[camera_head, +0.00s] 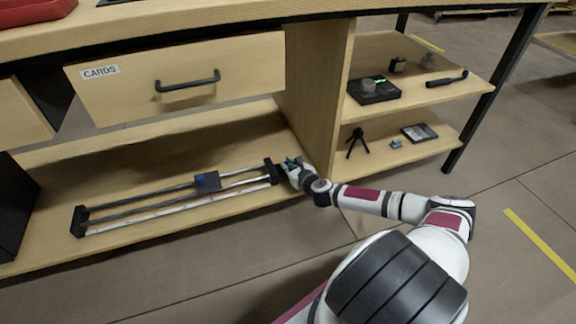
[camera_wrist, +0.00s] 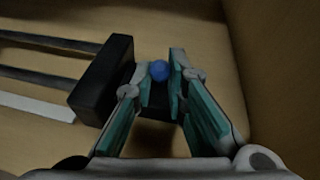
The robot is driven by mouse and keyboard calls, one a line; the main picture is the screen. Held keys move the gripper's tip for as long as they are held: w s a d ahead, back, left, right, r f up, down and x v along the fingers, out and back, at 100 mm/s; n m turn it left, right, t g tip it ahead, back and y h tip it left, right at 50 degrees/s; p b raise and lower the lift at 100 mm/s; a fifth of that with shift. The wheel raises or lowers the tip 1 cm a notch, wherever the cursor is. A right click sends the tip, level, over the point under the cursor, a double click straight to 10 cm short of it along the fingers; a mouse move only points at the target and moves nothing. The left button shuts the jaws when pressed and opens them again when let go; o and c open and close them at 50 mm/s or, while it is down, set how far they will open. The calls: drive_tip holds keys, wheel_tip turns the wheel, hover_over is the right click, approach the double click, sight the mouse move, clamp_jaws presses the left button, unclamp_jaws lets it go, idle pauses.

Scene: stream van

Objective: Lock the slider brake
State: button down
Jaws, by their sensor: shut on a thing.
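The slider (camera_head: 160,202) lies on the lower shelf, with two rails between black end blocks and a dark carriage (camera_head: 207,182) with a blue patch partway along. My gripper (camera_head: 290,163) is at the slider's right end block (camera_head: 272,171). In the wrist view the black end block (camera_wrist: 104,75) and the rail ends show at left. My gripper (camera_wrist: 161,78) is shut on a small blue knob (camera_wrist: 159,70) beside that block, its fingers either side of it. The knob is mostly hidden between the fingertips. I cannot tell how the brake is set.
A drawer marked CARDS (camera_head: 180,78) hangs above the slider shelf. A wooden divider (camera_head: 318,85) stands close to the right of my gripper. Shelves at right hold a black device (camera_head: 374,92), a small tripod (camera_head: 357,143) and other small items. The floor in front is clear.

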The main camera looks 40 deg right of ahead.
drive_tip(key=c, duration=1.8)
unclamp_jaws()
drive_tip(key=shift+s+f, duration=0.1)
drive_tip(key=shift+f, duration=0.15)
drive_tip(key=shift+r, duration=0.1)
drive_tip(key=v, duration=1.2)
drive_tip(key=shift+a, duration=0.1)
